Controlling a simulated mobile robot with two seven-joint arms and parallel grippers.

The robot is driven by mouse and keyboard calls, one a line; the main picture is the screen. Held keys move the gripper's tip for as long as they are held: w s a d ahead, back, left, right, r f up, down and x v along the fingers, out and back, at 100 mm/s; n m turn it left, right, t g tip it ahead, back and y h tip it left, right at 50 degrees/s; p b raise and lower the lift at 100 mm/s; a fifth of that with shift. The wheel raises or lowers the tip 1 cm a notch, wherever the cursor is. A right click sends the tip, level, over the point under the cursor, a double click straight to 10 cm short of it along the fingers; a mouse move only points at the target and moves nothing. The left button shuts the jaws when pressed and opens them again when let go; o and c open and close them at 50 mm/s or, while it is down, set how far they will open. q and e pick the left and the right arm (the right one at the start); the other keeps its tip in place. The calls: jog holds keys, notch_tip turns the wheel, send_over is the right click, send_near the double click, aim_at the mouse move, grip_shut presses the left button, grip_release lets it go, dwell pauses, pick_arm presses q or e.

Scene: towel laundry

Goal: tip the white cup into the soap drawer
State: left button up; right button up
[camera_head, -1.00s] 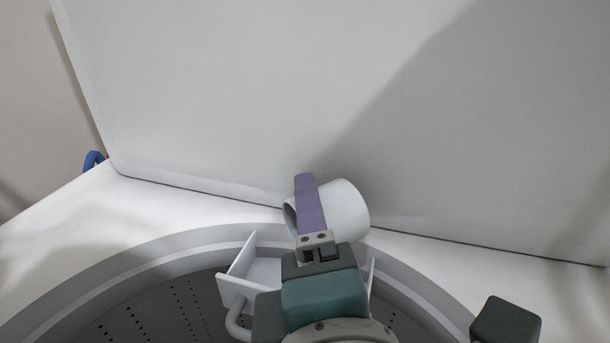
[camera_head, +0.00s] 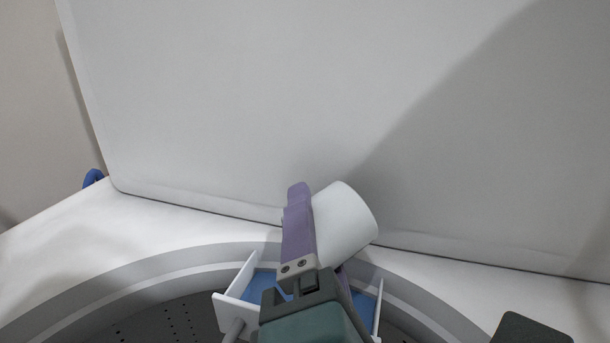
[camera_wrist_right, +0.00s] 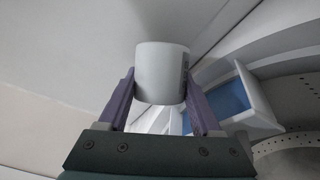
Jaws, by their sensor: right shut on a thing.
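The white cup (camera_head: 346,221) is tilted, its closed end up and to the right in the head view; its mouth is hidden behind a purple finger. My right gripper (camera_head: 318,225) is shut on the cup, one finger on each side, as the right wrist view shows with the cup (camera_wrist_right: 160,73) between both fingers. The soap drawer (camera_head: 238,282) is pulled out below the cup and gripper, with blue inside it. The drawer (camera_wrist_right: 258,98) also shows right of the cup in the right wrist view. My left gripper is out of view.
A large pale panel (camera_head: 250,100) rises behind the cup. The round grey rim (camera_head: 130,276) of the machine opening curves around the drawer, with a perforated drum (camera_head: 160,323) below. A small blue object (camera_head: 93,177) is at the far left.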

aim_at(319, 206)
notch_tip(319, 206, up, 3)
jog(key=m+g+p, duration=0.1)
jog(key=m+p, duration=0.1)
jog(key=p, duration=0.2)
jog(key=m+g+y+p, duration=0.1)
jog(key=m+p, duration=0.1)
jog(key=p, duration=0.2)
jog(key=m+g+y+p, duration=0.1)
jog(key=m+p, duration=0.1)
jog(key=p, duration=0.3)
jog(key=shift+r+m+g, duration=0.2)
jog(key=shift+m+g, duration=0.2)
notch_tip(319, 206, up, 2)
jog(key=m+g+y+p, duration=0.1)
jog(key=m+y+p, duration=0.1)
jog(key=p, duration=0.3)
jog(key=m+g+y+p, duration=0.1)
jog(key=m+y+p, duration=0.1)
jog(key=p, duration=0.3)
jog(key=shift+d+r+m+g+p, duration=0.15)
jog(key=shift+m+g+p, duration=0.2)
jog(key=shift+m, duration=0.45)
jog(key=shift+w+m+y, duration=0.1)
jog(key=shift+m+y, duration=0.3)
jog(key=shift+m, duration=0.1)
jog(key=shift+r+m+g+y, duration=0.1)
jog(key=shift+m+g+y, duration=0.35)
jog(key=shift+m+y, duration=0.4)
